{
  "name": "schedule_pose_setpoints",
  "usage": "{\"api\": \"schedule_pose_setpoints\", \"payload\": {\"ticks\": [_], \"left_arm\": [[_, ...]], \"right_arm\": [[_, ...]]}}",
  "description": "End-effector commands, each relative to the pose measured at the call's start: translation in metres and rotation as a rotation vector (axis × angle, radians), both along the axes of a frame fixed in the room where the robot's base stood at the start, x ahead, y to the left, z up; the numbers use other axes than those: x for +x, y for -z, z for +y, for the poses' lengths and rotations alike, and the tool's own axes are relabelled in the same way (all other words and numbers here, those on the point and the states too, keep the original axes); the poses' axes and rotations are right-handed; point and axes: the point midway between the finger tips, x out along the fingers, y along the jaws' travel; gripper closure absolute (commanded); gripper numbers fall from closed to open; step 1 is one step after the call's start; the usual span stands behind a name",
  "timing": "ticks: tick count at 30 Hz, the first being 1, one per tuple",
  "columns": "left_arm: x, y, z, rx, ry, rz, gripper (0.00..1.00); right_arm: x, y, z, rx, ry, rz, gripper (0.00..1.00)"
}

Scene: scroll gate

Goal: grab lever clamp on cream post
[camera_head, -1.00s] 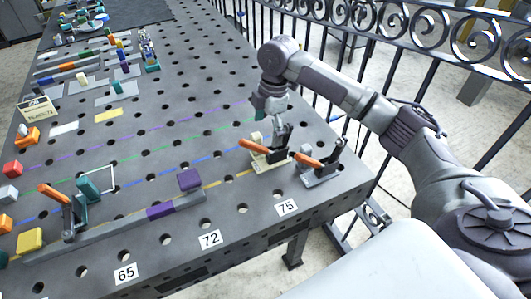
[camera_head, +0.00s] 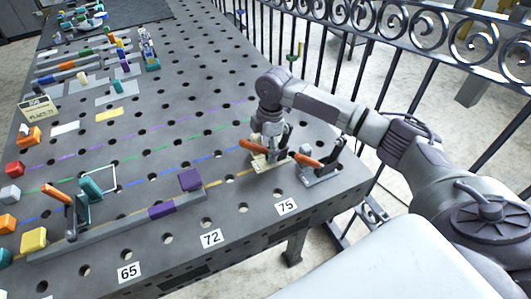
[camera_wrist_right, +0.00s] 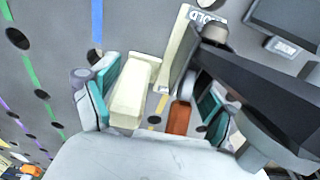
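The lever clamp with the cream post stands near the right end of the table; its cream base (camera_head: 262,166) and orange handle (camera_head: 253,146) show in the head view. My right gripper (camera_head: 268,138) is lowered over this clamp and partly hides it. In the right wrist view the gripper's teal-padded fingers (camera_wrist_right: 157,98) stand apart. The cream post (camera_wrist_right: 132,90) lies between them, close to the left finger; contact cannot be told. The orange handle (camera_wrist_right: 180,117) also shows between the fingers. My left gripper is not in view.
A second orange-handled clamp (camera_head: 322,165) stands just right, near the table corner. A grey bar with purple blocks (camera_head: 161,210) lies to the left, with another orange-handled clamp (camera_head: 72,210). A black iron fence (camera_head: 360,40) runs behind. The perforated table's middle (camera_head: 180,130) is clear.

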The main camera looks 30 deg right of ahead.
Motion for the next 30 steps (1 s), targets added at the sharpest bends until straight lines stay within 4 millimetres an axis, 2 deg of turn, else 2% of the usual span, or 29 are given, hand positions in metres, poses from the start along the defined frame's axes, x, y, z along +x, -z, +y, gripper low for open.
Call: {"api": "schedule_pose_setpoints", "payload": {"ticks": [1, 2, 12, 23, 30], "left_arm": [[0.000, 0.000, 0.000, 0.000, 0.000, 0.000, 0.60], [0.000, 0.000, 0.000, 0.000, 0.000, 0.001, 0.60], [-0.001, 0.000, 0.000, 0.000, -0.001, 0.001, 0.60], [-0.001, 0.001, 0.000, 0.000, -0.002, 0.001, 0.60], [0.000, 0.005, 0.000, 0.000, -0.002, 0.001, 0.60]], "right_arm": [[0.000, 0.000, 0.000, 0.000, 0.000, 0.000, 0.30], [0.000, 0.000, 0.000, 0.000, 0.000, 0.000, 0.35], [0.000, 0.000, 0.000, 0.000, 0.000, 0.000, 0.92], [0.002, -0.006, 0.000, 0.002, 0.001, -0.005, 0.92], [0.002, -0.026, 0.000, 0.003, 0.000, -0.008, 0.92]]}}
